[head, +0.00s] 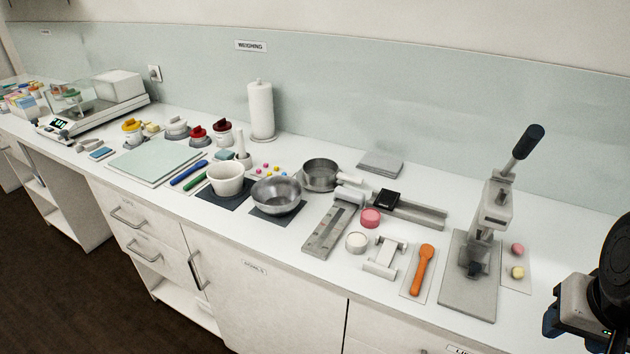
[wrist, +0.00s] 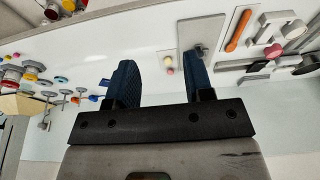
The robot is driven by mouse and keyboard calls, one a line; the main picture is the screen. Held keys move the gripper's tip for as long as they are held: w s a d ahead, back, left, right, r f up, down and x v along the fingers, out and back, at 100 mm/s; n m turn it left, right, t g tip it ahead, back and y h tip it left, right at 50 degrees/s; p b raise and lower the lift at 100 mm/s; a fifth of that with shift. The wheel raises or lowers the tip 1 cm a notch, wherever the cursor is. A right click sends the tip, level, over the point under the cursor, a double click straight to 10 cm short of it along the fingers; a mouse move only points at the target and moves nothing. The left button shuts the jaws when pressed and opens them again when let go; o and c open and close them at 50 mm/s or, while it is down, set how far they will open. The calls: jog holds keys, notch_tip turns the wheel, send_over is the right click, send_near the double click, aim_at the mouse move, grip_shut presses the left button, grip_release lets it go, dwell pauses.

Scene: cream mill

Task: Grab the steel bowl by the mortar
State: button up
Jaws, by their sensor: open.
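The steel bowl (head: 276,195) is a shiny, wide, empty-looking bowl on a dark square mat in the head view. The white mortar (head: 226,179) stands just left of it on another dark mat. A second round metal vessel (head: 320,175), with straighter sides, stands behind and right of the bowl. My gripper (wrist: 160,84) shows in the wrist view with its two blue fingers apart and nothing between them. My arm is at the right edge of the head view, far from the bowl. I cannot make out the bowl surely in the wrist view.
A lever press (head: 492,225) stands on the counter's right part, between my arm and the bowl. An orange spoon (head: 422,268), a white stand (head: 385,258) and a grey ruled slide (head: 331,225) lie between too. A paper roll (head: 261,110) stands behind.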

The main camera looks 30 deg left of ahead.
jog(key=w+a+f+n+t+y, duration=0.1)
jog(key=w+a+n+t+y, duration=0.15)
jog(key=w+a, duration=0.9)
jog(key=n+t+y, duration=0.3)
jog(key=t+y, duration=0.2)
jog(key=y, duration=0.2)
send_near(297, 186)
jog(key=v, duration=0.3)
jog(key=shift+s+r+h, duration=0.2)
jog(key=shift+r+h, duration=0.05)
jog(key=shift+r, duration=0.1)
jog(key=shift+x, duration=1.3)
jog(key=shift+w+a, duration=0.1)
jog(key=shift+a, duration=0.05)
jog(key=shift+x, duration=2.5)
